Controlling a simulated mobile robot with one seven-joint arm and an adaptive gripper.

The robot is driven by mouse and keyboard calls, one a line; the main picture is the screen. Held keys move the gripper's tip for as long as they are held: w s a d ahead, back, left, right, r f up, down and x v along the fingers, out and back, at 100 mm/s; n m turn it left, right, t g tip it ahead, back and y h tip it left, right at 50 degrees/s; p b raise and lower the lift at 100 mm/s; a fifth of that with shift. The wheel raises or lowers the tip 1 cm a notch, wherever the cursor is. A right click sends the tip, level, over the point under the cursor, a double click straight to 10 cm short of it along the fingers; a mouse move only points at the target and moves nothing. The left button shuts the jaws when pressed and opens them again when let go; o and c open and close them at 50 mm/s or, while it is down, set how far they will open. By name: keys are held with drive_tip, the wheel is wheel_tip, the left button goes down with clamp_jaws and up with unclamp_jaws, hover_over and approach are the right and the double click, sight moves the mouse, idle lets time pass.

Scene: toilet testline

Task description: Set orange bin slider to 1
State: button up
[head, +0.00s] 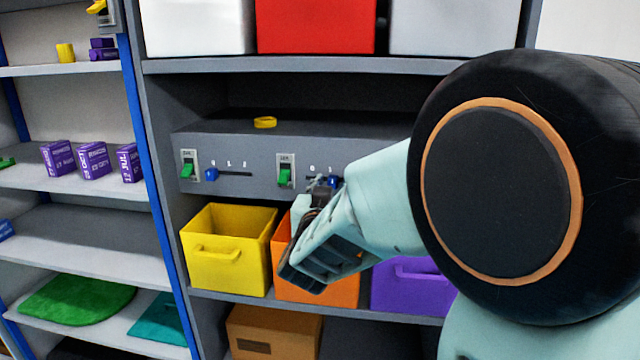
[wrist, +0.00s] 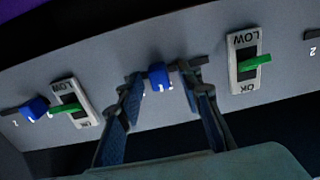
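The orange bin (head: 315,285) sits on the shelf below the grey control panel (head: 245,185). Above it is its slider, with a blue knob (head: 334,182) on a dark slot, partly hidden by my gripper (head: 322,190) in the head view. In the wrist view, which is upside down, the blue knob (wrist: 158,76) stands between the two fingers of my gripper (wrist: 168,86). The fingers are open, the left one close to the knob and the right one farther off. A white mark, seemingly a 1, shows beside the knob; the other marks are mostly hidden.
A yellow bin (head: 228,250) and a purple bin (head: 410,283) flank the orange bin. Green switches (head: 285,176) (head: 188,171) and another blue slider knob (head: 210,174) are on the panel. A yellow ring (head: 265,122) lies on top of it. The shelf above holds a red bin (head: 315,25).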

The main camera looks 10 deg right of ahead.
clamp_jaws()
idle(0.3)
drive_tip(key=shift+w+a+b, duration=0.15)
drive_tip(key=shift+a+b, duration=0.25)
unclamp_jaws()
